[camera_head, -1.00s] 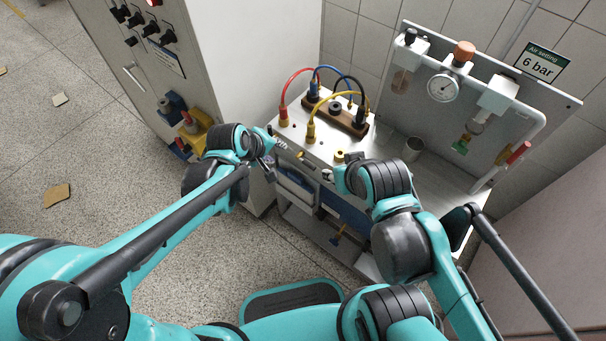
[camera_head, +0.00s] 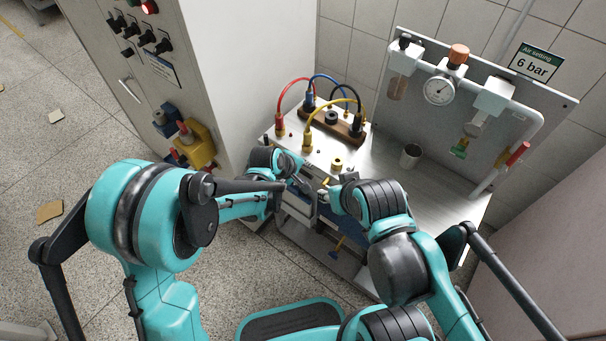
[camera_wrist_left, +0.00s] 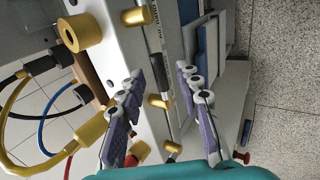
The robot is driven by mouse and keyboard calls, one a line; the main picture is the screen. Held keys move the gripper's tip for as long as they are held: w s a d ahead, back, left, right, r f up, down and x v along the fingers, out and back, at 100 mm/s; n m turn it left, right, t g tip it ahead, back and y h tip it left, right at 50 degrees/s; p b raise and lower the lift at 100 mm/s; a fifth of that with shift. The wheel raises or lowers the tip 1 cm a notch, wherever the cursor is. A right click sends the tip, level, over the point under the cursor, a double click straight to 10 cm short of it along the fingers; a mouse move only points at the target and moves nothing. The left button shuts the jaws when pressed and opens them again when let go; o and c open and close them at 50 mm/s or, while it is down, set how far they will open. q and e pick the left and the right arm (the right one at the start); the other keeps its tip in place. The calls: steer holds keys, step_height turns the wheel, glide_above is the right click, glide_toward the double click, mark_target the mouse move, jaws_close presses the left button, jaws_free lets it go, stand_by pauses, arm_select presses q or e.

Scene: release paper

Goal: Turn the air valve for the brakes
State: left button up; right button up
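My left gripper (camera_head: 303,186) is at the front face of the steel bench (camera_head: 447,202). In the left wrist view its purple-padded fingers (camera_wrist_left: 161,76) are spread apart. A black rod (camera_wrist_left: 157,70) and small brass fittings (camera_wrist_left: 160,101) on the bench front show between them; I see no grip on either. I cannot tell which part is the brake air valve. My right gripper (camera_head: 326,196) is close beside the left one at the bench front; its fingers are too small to read. A pressure gauge (camera_head: 438,91) sits on the back panel.
Red, blue, black and yellow hoses (camera_head: 342,101) loop above the bench top. A metal cup (camera_head: 410,156) and a brass ring (camera_head: 338,164) stand on it. A grey cabinet (camera_head: 233,70) with a yellow fitting (camera_head: 199,147) is at left. The speckled floor (camera_head: 60,140) is mostly clear.

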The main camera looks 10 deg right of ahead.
arm_select(q)
jaws_close()
